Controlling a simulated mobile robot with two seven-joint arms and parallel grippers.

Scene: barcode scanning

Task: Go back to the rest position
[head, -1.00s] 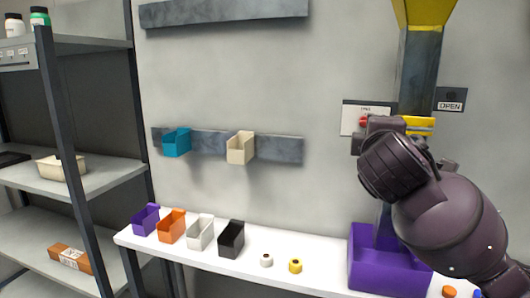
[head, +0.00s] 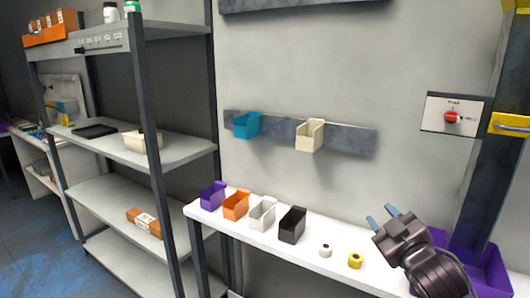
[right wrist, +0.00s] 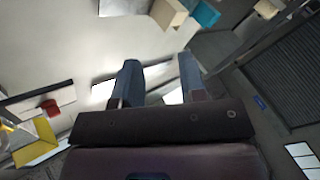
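My right gripper (head: 381,216) is at the lower right of the head view, in front of the white table and the large purple bin (head: 490,262). Its two blue-grey fingers stand apart with nothing between them. In the right wrist view the fingers (right wrist: 160,85) also show apart and empty. My right forearm hides part of the purple bin. My left gripper is in neither view.
The white table (head: 335,236) holds small purple (head: 212,196), orange (head: 236,206), white (head: 262,213) and black (head: 292,226) bins, plus white (head: 325,250) and yellow (head: 355,261) rolls. A grey shelf (head: 180,152) stands left. A red button (head: 452,117) is on the wall.

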